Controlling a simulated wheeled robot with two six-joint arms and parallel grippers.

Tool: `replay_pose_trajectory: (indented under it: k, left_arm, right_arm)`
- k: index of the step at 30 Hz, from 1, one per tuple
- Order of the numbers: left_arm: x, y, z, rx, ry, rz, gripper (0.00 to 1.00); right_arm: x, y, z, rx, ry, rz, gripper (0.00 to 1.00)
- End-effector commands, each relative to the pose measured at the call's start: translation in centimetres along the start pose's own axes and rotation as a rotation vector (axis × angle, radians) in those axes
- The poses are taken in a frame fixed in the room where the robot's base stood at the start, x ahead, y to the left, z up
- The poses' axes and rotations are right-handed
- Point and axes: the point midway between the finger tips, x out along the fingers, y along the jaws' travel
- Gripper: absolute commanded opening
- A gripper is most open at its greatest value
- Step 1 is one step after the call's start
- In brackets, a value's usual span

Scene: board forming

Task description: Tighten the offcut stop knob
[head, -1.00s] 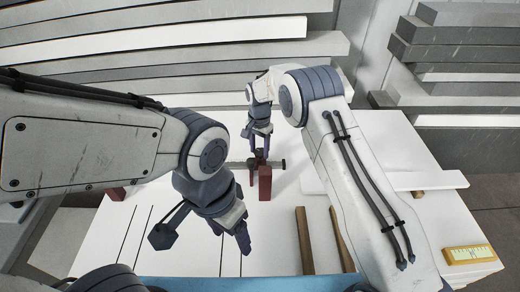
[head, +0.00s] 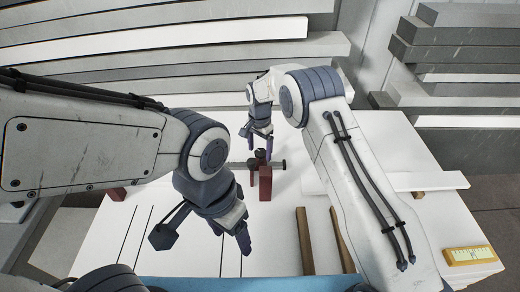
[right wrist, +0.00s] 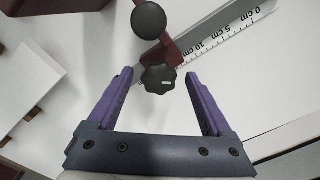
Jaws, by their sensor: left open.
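The black lobed knob (right wrist: 158,79) shows in the right wrist view beside a dark red bracket (right wrist: 178,48) and a white centimetre scale (right wrist: 222,34). A smooth round black knob (right wrist: 148,20) lies farther up. My right gripper (right wrist: 159,75) is open, its purple fingers on either side of the lobed knob with gaps. In the head view, my right gripper (head: 258,147) is above the red stop block (head: 265,184), which has black knobs by it. My left gripper (head: 230,233) is open and empty over the white table, nearer the front.
The white table (head: 185,265) has dark lines at left. Two brown wooden strips (head: 305,240) lie right of centre. A yellow marked device (head: 470,254) sits at the right edge. Grey and white boards (head: 160,52) are stacked behind. A small dark red block (head: 117,193) is at left.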

Motion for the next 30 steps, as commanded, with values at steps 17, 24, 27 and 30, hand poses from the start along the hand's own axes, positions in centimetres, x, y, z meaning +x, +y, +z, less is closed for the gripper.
replay_pose_trajectory:
  k: [17, 24, 27, 30]
  left_arm:
    - [1.0, -0.1, 0.1, 0.000, 0.000, 0.000, 0.68]
    - [1.2, -0.1, 0.1, 0.000, 0.000, 0.000, 0.68]
    - [1.2, -0.1, 0.1, 0.000, 0.000, 0.000, 0.68]
    - [1.2, -0.1, 0.1, 0.000, 0.000, 0.000, 0.68]
  right_arm:
    - [-6.6, -0.1, -0.1, 0.000, 0.002, -0.004, 0.84]
    - [-9.9, 0.0, 0.0, 0.000, 0.000, -0.001, 0.84]
    - [-10.4, 0.0, 0.0, 0.000, 0.000, 0.000, 0.84]
    - [-10.5, 0.0, 0.0, 0.000, -0.001, 0.001, 0.84]
